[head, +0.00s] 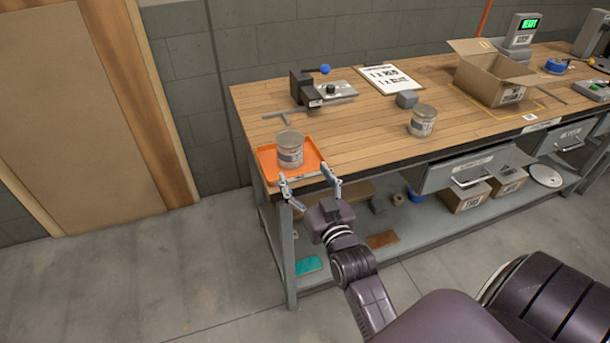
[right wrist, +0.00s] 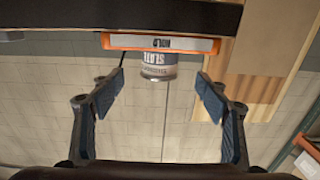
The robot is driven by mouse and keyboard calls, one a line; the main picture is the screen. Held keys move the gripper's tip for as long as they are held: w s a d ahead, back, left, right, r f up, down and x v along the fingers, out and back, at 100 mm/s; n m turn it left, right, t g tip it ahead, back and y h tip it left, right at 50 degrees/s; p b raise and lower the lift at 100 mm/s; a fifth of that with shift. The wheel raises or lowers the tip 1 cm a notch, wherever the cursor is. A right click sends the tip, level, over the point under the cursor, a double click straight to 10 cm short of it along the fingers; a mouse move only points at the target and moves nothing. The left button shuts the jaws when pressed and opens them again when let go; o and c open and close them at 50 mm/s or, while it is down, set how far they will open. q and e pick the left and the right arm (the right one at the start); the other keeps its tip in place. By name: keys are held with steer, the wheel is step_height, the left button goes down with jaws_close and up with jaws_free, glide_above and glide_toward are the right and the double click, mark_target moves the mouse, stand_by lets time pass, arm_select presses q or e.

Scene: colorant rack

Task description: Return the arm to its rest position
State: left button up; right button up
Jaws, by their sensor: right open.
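My right gripper (head: 309,181) is open and empty, just off the bench's front edge at its left end. In the right wrist view its two fingers (right wrist: 161,92) stand wide apart. A grey-and-white can (head: 290,150) stands upright on an orange tray (head: 265,158) beyond the fingertips. The same can (right wrist: 155,68) shows upside down in the right wrist view, between the fingers but farther off, with the tray's label strip (right wrist: 180,44) reading HOLD. No finger appears to touch the can. My left gripper is not in view.
The workbench (head: 370,140) also holds a second can (head: 422,120), a grey block (head: 407,99), a clamp-like fixture (head: 320,90), a paper sheet (head: 388,79) and an open cardboard box (head: 492,80). A drawer (head: 470,172) stands partly open. Floor at left is clear.

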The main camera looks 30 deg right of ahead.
steer(key=s+a+f+n+g+y, duration=0.35)
steer(key=s+a+f+g, duration=0.45)
steer(key=f, duration=0.3)
steer(key=s+a+f+n+g, duration=0.1)
steer(key=s+a+f+g, duration=0.15)
steer(key=s, duration=0.75)
steer(key=s+a+f+g, duration=0.2)
steer(key=s+f+g, duration=0.15)
steer(key=s, duration=0.65)
step_height(320, 180, down, 26)
steer(key=s+g, duration=0.1)
steer(key=s, duration=0.1)
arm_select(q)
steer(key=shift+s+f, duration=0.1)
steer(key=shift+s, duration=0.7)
arm_select(e)
steer(key=s+d+f+g, duration=0.1)
steer(key=s+d+f, duration=0.2)
steer(key=s+f, duration=1.2)
steer(key=shift+s, duration=0.45)
steer(key=shift+s+d+f+n+g+y, duration=0.1)
steer(key=shift+s+f+n+g+y, duration=0.2)
steer(key=shift+s, duration=0.2)
steer(key=shift+c, duration=0.2)
